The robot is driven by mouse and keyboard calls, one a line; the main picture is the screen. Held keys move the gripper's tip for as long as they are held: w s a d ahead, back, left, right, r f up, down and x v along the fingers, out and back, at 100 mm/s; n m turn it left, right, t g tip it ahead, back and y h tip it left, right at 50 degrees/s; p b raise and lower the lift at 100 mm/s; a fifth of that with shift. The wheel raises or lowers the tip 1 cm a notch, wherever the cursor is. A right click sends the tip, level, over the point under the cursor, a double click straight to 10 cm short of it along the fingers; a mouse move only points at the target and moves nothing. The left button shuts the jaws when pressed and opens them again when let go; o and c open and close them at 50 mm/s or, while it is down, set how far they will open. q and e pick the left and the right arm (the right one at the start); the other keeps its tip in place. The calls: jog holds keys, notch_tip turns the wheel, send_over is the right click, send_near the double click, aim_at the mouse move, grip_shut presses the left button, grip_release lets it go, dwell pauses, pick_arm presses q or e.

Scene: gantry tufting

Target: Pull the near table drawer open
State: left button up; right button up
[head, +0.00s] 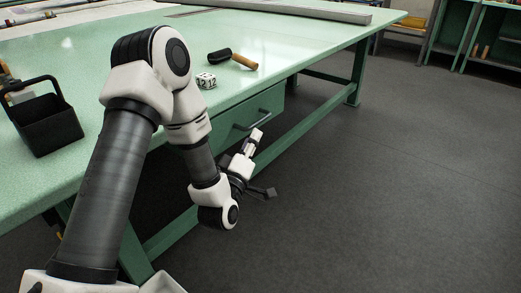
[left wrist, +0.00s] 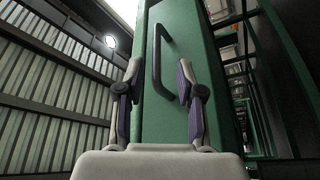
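The near table drawer (head: 245,117) is a green box under the tabletop with a dark bar handle (head: 252,121). In the left wrist view the drawer front (left wrist: 180,30) stands upright in the picture, with the handle (left wrist: 157,58) ahead of the fingers. My left gripper (head: 264,163) is just in front of the drawer, below and right of the handle. Its fingers are spread; in the left wrist view (left wrist: 158,82) the handle's near end lies between the fingertips, with no clear contact. The drawer looks shut. My right gripper is in neither view.
The green table (head: 290,45) carries a black caddy (head: 45,125), a white numbered block (head: 206,80) and a wooden-handled tool (head: 243,61). A table leg (head: 359,75) and lower rail (head: 300,125) are nearby. The grey floor (head: 400,200) to the right is clear.

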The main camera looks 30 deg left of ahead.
aim_at(260, 121)
pick_arm(q)
jog(key=x, duration=0.8)
jog(key=shift+s+r+b, duration=0.15)
jog(key=shift+r+b, duration=0.1)
jog(key=shift+b, duration=0.1)
grip_shut()
